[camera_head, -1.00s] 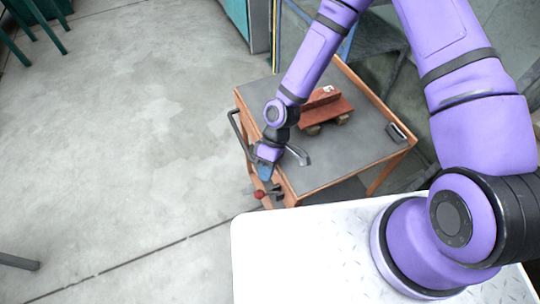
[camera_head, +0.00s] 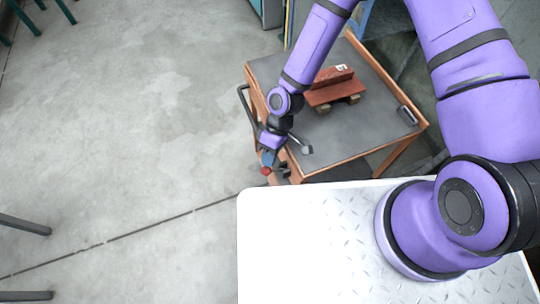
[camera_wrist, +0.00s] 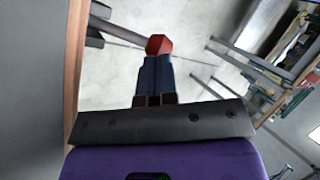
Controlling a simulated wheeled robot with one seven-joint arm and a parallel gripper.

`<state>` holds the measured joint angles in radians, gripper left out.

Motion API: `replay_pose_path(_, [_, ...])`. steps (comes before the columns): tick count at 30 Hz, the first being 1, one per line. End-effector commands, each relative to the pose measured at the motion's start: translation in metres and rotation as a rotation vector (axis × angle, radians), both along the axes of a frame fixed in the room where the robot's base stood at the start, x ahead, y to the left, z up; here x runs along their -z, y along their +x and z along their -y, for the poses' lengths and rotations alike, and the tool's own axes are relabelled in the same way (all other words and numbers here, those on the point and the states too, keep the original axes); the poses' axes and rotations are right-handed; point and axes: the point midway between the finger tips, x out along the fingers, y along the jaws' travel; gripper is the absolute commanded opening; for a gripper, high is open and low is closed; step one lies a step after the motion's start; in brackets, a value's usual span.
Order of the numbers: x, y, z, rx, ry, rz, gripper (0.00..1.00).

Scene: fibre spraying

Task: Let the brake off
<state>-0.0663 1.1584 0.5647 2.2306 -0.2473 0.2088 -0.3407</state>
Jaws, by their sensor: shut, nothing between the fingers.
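The brake lever with a red knob (camera_head: 266,171) is at the near left corner of the cart (camera_head: 258,92). My gripper (camera_head: 268,159) is at the cart's left side, shut and empty, its blue fingertips just above the knob. In the wrist view the closed blue fingers (camera_wrist: 155,78) end right at the red knob (camera_wrist: 159,44), which shows just beyond their tips. I cannot tell whether they touch it. The dark lever arm (camera_head: 283,170) is partly hidden.
A red steel profile (camera_head: 333,88) lies on wooden blocks on the cart top. The cart's push handle (camera_head: 244,104) runs along its left side. A white plate surface (camera_head: 300,235) carries my arm near the cart. The floor at left is open.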

Motion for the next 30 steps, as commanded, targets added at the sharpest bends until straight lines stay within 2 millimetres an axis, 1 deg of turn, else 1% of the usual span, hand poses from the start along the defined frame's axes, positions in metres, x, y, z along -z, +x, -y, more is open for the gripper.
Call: replay_pose_path(30, [0.007,-0.003,-0.011,-0.001,-0.132,0.044,0.0])
